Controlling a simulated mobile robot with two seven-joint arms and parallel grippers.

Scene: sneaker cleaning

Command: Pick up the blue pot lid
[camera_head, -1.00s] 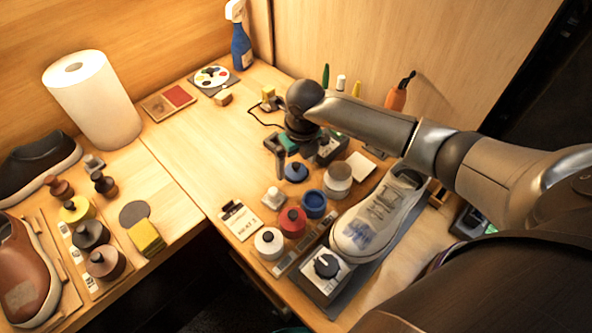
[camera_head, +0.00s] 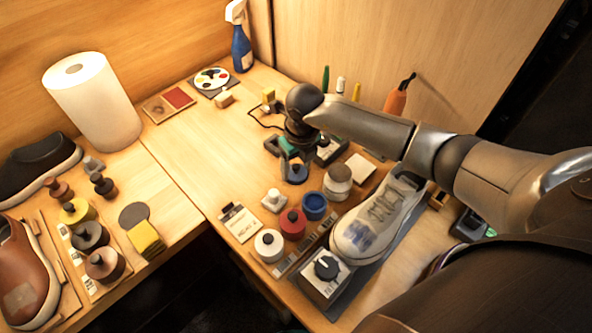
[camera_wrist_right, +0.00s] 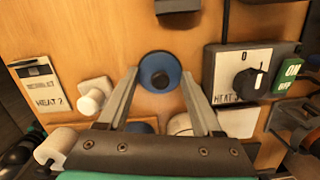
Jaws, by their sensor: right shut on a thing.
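The blue pot lid (camera_head: 294,175) is a small round disc with a dark knob, out on the table behind the pots. My right gripper (camera_head: 295,168) is at it, pointing down. In the right wrist view the lid (camera_wrist_right: 160,70) sits between the two fingertips of the right gripper (camera_wrist_right: 160,77), and the gripper is shut on it. I cannot tell whether the lid touches the table. The open blue pot (camera_head: 314,206) stands in front of the lid, beside the red pot (camera_head: 292,222). My left gripper is out of view.
A white pot (camera_head: 269,245), a knob box (camera_head: 325,278) and a pale sneaker (camera_head: 375,230) stand in front and to the right. The table left of the lid is clear.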

